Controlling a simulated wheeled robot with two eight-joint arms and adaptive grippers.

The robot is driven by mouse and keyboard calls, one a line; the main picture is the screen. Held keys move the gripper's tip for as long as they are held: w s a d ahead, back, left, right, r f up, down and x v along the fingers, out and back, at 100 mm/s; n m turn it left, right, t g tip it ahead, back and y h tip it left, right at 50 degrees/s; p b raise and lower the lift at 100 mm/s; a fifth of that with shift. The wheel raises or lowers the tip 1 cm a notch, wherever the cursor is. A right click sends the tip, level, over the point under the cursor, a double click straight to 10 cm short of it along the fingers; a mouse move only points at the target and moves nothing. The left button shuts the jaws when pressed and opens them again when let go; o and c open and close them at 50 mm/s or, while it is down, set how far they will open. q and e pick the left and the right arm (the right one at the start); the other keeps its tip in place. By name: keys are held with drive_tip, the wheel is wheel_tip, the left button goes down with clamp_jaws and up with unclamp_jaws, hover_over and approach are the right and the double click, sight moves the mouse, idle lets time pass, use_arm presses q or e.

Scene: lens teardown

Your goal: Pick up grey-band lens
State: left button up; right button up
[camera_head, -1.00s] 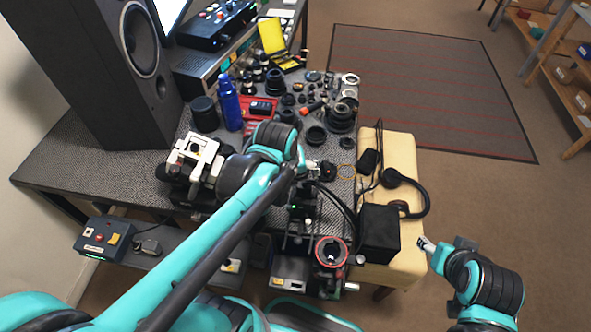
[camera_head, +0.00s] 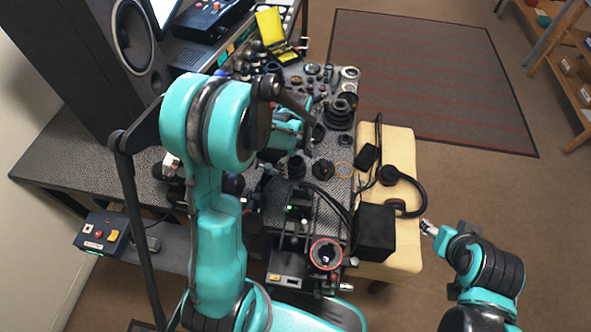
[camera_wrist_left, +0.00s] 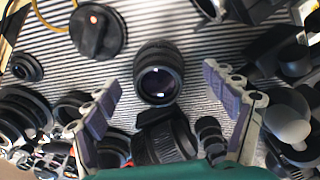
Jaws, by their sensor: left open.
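In the left wrist view a black lens (camera_wrist_left: 158,72) stands upright on the striped mat, its glass facing up. It is framed between the fingers of my left gripper (camera_wrist_left: 163,98), which is open and empty. I cannot clearly make out a grey band on it. A matching dark lens (camera_head: 297,167) shows in the head view below the left wrist. Another dark lens (camera_wrist_left: 165,140) lies close by, partly hidden by the gripper. The left fingers are mostly hidden in the head view. My right gripper (camera_head: 428,228) is off the bench at the right; its jaw gap is too small to read.
Several lenses and rings crowd the bench behind. A speaker (camera_head: 100,60) stands left.

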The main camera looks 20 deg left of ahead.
use_arm(q)
drive_tip(key=f, duration=0.1)
drive_tip(key=f+b, duration=0.1)
drive_tip(key=f, duration=0.2)
drive_tip(key=shift+w+a+b, duration=0.25)
drive_tip(key=shift+b, duration=0.1)
drive_tip(key=shift+r, duration=0.1)
drive_tip(key=c, duration=1.5)
drive_tip(key=shift+c, duration=0.2)
